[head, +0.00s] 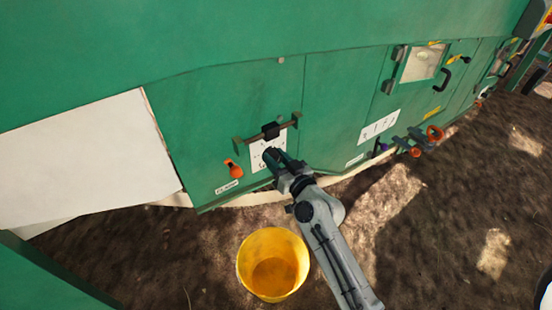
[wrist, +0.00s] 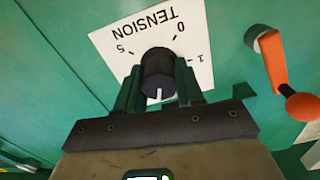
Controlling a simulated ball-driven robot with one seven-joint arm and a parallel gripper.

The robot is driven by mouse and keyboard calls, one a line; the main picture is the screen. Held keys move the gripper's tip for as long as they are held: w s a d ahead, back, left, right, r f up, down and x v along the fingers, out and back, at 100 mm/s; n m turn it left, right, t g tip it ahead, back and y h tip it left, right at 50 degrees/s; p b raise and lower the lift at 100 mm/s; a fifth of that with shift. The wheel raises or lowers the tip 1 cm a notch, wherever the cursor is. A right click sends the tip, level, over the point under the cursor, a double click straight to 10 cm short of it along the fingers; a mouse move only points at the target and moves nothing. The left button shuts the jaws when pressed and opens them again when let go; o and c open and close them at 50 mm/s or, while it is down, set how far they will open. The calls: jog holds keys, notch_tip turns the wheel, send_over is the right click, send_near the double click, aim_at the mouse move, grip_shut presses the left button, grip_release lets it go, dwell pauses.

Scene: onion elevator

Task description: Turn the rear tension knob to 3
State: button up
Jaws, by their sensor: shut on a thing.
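The black tension knob (wrist: 158,72) sits on a white dial plate (wrist: 115,45) lettered TENSION, upside down in the wrist view. The marks 0, 1 and 5 show; the lower part of the dial is hidden by my gripper. A white pointer line on the knob points down in that view, towards my gripper. My gripper (wrist: 158,88) is shut on the knob, one finger on each side. In the head view my gripper (head: 277,161) reaches the white plate (head: 258,152) on the green panel, and the knob is mostly hidden there.
An orange-handled crank (head: 233,170) is close beside the plate; it also shows in the wrist view (wrist: 273,62). A dark bar with a black block (head: 270,130) is just above the plate. A yellow bucket (head: 272,264) stands on the ground left of my arm. Red-orange knobs (head: 434,132) stick out farther right.

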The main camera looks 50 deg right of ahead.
jog(key=shift+m, duration=0.3)
jog(key=o, duration=1)
jog(key=shift+o, duration=0.2)
jog(key=shift+s+a+f, duration=0.1)
jog(key=shift+s+a, duration=0.05)
jog(key=shift+s, duration=0.3)
jog(key=b+v, duration=0.1)
jog(key=v, duration=0.8)
jog(key=shift+s+b, duration=0.4)
jog(key=shift+s, duration=0.05)
